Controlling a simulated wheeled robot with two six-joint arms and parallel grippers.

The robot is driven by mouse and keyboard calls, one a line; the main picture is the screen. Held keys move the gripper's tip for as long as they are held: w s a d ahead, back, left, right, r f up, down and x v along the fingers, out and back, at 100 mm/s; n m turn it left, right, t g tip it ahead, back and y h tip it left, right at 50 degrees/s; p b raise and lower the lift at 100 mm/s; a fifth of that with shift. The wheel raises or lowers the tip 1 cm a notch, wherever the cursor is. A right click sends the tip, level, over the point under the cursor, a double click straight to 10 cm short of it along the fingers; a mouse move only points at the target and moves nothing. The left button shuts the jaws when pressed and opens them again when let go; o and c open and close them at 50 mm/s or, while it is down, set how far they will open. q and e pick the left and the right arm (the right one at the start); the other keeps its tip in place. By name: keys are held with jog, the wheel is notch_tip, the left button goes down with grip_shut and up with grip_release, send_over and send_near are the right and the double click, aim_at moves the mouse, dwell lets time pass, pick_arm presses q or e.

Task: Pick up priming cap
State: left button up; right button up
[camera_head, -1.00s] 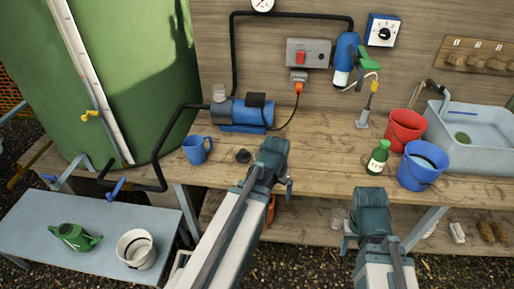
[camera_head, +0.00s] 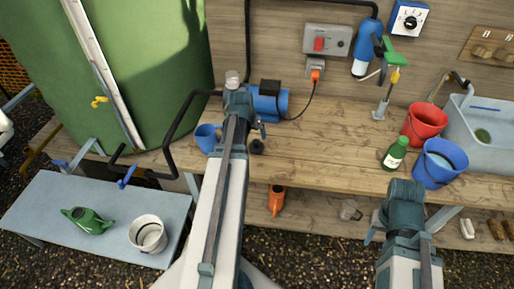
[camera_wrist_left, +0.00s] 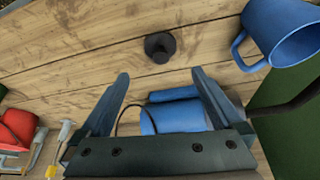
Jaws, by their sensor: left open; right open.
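The priming cap is most likely the small black round knobbed piece (camera_head: 256,146) on the wooden bench, just right of my left arm and in front of the blue pump (camera_head: 283,104). In the left wrist view it (camera_wrist_left: 160,47) lies on bare planks beyond the open fingertips, roughly centred between them and not touched. My left gripper (camera_wrist_left: 162,78) is open and empty; the pump shows between its fingers. In the head view my left wrist hides part of the pump. My right gripper (camera_head: 385,225) is open, low in front of the bench; its fingertips are mostly hidden.
A blue mug (camera_head: 207,138) stands left of the cap, partly behind my left arm. A black hose (camera_head: 176,125) runs to the pump. A green bottle (camera_head: 394,153), red bucket (camera_head: 426,121) and blue bucket (camera_head: 440,163) stand at the right. The bench's middle is clear.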

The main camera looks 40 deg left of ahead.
aim_at(256, 142)
pick_arm(q)
jog(key=b+x, duration=0.6)
jog(key=x, duration=0.1)
jog(key=shift+f, duration=0.35)
jog(key=b+x, duration=0.5)
jog(key=shift+w+a+f, duration=0.1)
jog(key=shift+w+a, duration=0.1)
jog(key=shift+w, duration=0.15)
jog(key=shift+c, duration=0.4)
jog(key=c, duration=1.2)
jog(key=shift+r, duration=0.2)
